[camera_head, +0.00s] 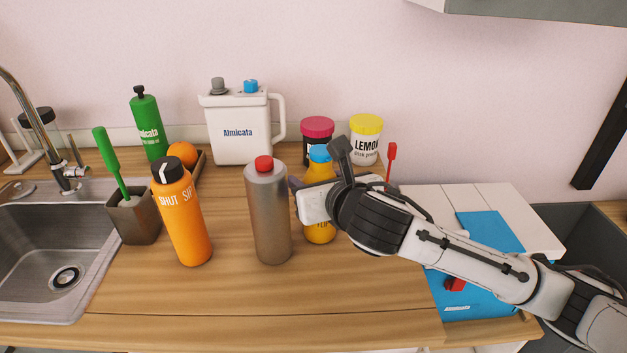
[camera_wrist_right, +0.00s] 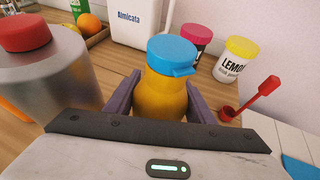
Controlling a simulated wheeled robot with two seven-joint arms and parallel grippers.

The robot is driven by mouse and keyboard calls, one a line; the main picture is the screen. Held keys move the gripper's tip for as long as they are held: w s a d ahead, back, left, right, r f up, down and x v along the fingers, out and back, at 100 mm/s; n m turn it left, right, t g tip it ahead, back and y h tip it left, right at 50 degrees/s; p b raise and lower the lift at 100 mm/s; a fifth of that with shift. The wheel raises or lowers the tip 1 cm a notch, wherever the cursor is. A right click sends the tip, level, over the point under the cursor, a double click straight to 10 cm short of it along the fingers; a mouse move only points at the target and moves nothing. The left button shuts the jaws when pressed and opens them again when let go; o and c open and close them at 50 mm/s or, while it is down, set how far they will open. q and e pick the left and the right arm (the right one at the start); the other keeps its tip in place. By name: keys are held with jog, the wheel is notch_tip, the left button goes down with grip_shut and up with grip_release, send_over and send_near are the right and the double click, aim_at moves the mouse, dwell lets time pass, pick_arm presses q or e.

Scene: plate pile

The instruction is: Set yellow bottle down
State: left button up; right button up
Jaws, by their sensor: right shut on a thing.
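The yellow bottle (camera_head: 321,230) with a blue cap stands upright over the wooden counter, just right of a grey metal bottle. Its base is at or very near the counter; I cannot tell if it touches. My right gripper (camera_head: 302,187) is shut on its body and hides its middle. In the right wrist view the yellow bottle (camera_wrist_right: 161,98) sits between the two purple fingers of the gripper (camera_wrist_right: 164,92), its blue cap towards the camera. My left gripper is not in view.
The grey bottle (camera_head: 269,215) with a red cap stands close on the left, and an orange bottle (camera_head: 182,220) further left. A white jug (camera_head: 238,145), pink-lidded jar (camera_head: 317,127) and yellow-lidded jar (camera_head: 365,150) stand behind. The front counter (camera_head: 300,300) is clear.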

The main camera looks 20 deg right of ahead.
jog(key=shift+r, duration=0.15)
jog(key=o, duration=1)
jog(key=shift+f, duration=0.25)
jog(key=o, duration=0.5)
jog(key=shift+c, duration=0.2)
jog(key=shift+r, duration=0.1)
